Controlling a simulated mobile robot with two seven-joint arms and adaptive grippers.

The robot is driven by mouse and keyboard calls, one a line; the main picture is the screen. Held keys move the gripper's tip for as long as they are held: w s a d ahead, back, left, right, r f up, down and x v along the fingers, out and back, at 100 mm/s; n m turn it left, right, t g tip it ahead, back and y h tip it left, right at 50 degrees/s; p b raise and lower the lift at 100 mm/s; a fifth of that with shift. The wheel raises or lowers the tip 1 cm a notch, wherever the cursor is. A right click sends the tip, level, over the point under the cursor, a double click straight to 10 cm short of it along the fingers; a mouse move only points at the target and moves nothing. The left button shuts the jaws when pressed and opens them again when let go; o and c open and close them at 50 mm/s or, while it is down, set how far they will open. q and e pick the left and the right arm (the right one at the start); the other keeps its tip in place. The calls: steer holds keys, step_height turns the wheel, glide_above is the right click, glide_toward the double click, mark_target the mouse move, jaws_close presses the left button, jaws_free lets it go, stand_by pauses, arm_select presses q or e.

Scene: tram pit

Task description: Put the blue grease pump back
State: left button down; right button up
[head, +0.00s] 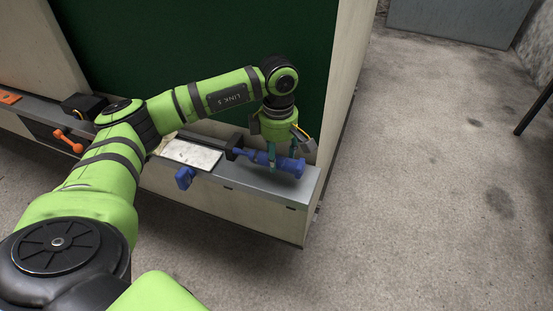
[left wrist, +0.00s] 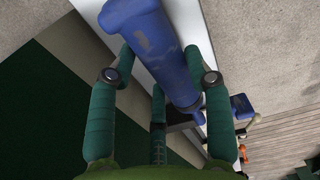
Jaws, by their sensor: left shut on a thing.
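The blue grease pump (head: 287,165) lies roughly level at the right end of a narrow grey ledge (head: 255,180). Its thick end points right and its thin end points left, close to a small black block (head: 233,148). I cannot tell whether the pump touches the ledge or the block. My left gripper (head: 272,158) comes down from above and is shut around the pump's middle. In the left wrist view the pump (left wrist: 150,40) runs between the dark green fingers (left wrist: 166,75), with its thick end at the top. My right gripper is out of view.
A blue part (head: 185,177) hangs at the ledge's front edge, left of the pump. A pale sheet (head: 192,153), an orange-handled thing (head: 68,140) and a black box (head: 85,105) are further left. A dark green panel (head: 200,45) rises behind. The floor at right is open.

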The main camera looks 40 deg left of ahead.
mark_target(278, 165)
arm_select(q)
steer(key=shift+w+a+f, duration=0.15)
steer(key=shift+w, duration=0.05)
step_height(278, 165, down, 3)
steer(key=shift+r+p, duration=0.1)
steer(key=shift+p, duration=0.55)
steer(key=shift+f, duration=0.35)
steer(key=shift+f, duration=0.2)
steer(key=c, duration=0.5)
jaws_free()
steer(key=shift+c, duration=0.2)
